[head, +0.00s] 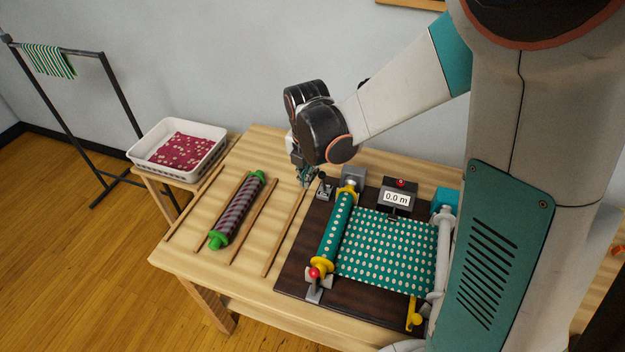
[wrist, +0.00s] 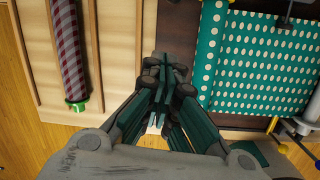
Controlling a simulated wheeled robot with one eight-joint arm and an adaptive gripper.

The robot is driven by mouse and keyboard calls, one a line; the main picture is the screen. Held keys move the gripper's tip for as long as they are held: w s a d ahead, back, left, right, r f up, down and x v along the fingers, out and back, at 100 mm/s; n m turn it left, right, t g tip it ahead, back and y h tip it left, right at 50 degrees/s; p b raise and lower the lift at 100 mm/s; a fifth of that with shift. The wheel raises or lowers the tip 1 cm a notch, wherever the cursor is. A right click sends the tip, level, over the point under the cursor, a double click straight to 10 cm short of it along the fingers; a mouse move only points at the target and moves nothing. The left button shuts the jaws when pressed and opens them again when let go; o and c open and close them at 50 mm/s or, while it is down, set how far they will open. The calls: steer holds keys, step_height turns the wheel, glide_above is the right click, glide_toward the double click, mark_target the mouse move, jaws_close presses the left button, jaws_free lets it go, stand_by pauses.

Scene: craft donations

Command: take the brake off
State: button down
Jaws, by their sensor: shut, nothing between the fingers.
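A fabric-winding machine stands on a dark board (head: 288,278) on the wooden table. A small grey block with a dark-knobbed lever (head: 323,187) sits at its back left; it looks like the brake, but I cannot tell its setting. A red-knobbed part (head: 315,272) is at the roll's front end. The green dotted roll (head: 336,228) has yellow end flanges, and its cloth (head: 385,248) stretches right. My gripper (head: 305,180) is shut and empty, pointing down just left of the dark-knobbed lever. In the wrist view my gripper (wrist: 165,66) hides what lies beneath it.
A counter (head: 397,198) reading 0.0 m, with a red button, stands behind the cloth. A striped roll with green ends (head: 238,210) lies between wooden strips on the left. A white basket (head: 205,160) holds red cloth. A rack (head: 112,85) holds striped cloth.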

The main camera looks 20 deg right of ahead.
steer(key=w+d+f+b, duration=0.3)
steer(key=w+f, duration=0.1)
steer(key=f, duration=0.4)
steer(key=shift+b, duration=0.3)
steer(key=shift+d, duration=0.1)
steer(key=shift+w+r, duration=0.1)
steer(key=w+d+r+g, duration=0.1)
steer(key=w+d+r, duration=0.1)
steer(key=w+d, duration=0.4)
steer(key=shift+w+r+y+p, duration=0.25)
steer(key=shift+w+y+p, duration=0.15)
steer(key=shift+w, duration=0.7)
